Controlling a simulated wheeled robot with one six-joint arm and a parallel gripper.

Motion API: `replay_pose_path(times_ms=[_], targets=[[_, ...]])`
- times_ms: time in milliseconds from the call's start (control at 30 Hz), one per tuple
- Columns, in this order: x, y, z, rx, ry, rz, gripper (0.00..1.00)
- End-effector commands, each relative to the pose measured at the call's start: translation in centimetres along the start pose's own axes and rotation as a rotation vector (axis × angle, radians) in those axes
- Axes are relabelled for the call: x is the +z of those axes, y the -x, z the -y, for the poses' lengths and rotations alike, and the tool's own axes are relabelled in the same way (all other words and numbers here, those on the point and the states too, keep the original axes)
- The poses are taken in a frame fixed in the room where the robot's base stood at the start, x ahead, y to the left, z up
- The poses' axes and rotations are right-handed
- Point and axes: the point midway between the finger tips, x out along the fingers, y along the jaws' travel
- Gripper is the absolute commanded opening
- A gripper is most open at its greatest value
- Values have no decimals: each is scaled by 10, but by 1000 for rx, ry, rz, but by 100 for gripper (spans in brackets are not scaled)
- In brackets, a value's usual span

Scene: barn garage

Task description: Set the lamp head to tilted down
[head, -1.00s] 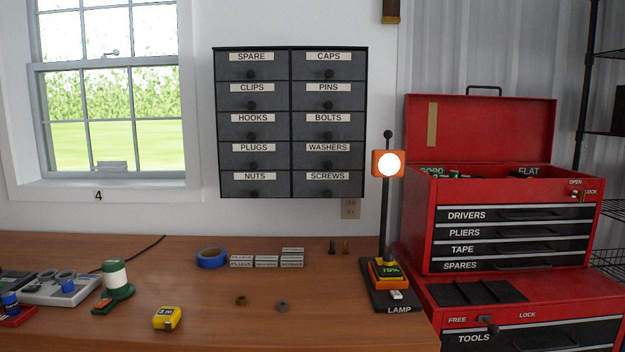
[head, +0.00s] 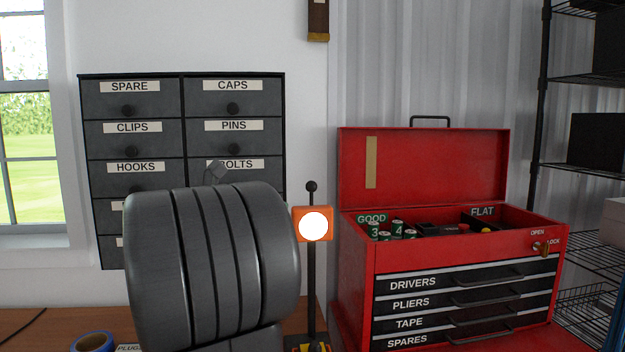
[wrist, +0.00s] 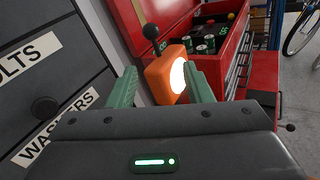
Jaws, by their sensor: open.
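The lamp head (head: 313,211) is an orange box with a lit round white face, on a dark post (head: 311,270) topped by a black knob. In the head view its face looks level, toward the camera. The lamp's base is mostly cut off at the bottom edge. In the wrist view the lamp head (wrist: 160,80) shows between the two green fingers of my gripper (wrist: 160,84), with its lit face toward the right finger. My gripper is open with nothing held. Whether the fingers are beside the lamp head or short of it is hard to tell.
A labelled drawer cabinet (head: 182,120) hangs on the wall left of the lamp, close to my gripper in the wrist view. A red toolbox (head: 420,165) with raised lid stands right of the lamp. A roll of blue tape (head: 92,342) lies on the bench.

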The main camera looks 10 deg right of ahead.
Motion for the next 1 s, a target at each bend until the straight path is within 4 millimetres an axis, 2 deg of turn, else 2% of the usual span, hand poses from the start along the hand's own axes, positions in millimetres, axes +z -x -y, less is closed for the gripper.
replay_pose_path(times_ms=[133,267,700,900,1000], targets=[[12,3,-12,16,30,44,46],[13,-10,-12,13,32,46,46],[16,-96,-12,11,31,43,46],[17,-123,-13,14,29,43,46],[17,-130,-13,15,29,43,46]])
